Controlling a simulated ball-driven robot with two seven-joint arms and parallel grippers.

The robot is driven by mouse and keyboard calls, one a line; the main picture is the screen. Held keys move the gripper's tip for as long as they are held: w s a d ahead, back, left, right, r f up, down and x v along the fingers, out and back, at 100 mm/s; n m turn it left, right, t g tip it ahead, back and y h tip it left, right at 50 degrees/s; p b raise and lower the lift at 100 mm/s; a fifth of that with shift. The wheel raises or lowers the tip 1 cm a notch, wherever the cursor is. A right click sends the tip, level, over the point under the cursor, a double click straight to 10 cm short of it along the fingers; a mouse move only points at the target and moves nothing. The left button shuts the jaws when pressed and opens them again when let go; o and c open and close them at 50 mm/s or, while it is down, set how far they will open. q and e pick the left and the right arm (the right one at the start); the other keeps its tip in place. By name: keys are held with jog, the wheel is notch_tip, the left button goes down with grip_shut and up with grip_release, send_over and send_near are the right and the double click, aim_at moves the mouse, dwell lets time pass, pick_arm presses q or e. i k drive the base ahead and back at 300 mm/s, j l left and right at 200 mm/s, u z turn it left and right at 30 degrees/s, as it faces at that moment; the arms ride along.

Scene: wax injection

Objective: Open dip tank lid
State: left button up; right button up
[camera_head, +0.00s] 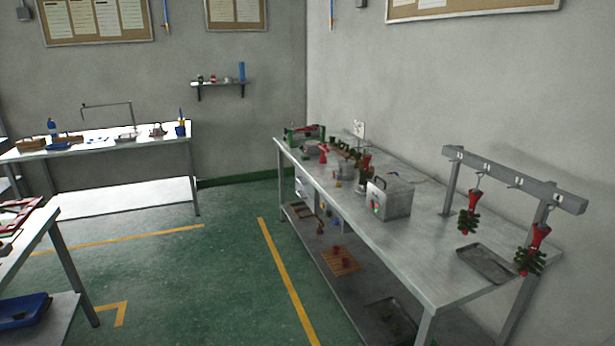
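The likely dip tank (389,198) is a grey metal box on the long metal table along the right wall. Its top (393,181) looks closed, with a dark handle on it. A small panel with red and green spots shows on its front left side. Neither of my grippers shows in the view, and the table is some way ahead and to the right.
The long table (430,262) also carries a rack (510,178) with red and green wax trees hanging over a tray (485,262). Another table (100,148) stands at the back left and a third (40,222) at the near left. Green floor (190,285) between them is clear.

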aim_at(390, 184)
jog(key=i+z, duration=0.1)
jog(key=i, duration=0.6)
jog(key=i+j+z, duration=0.15)
jog(key=i, duration=0.55)
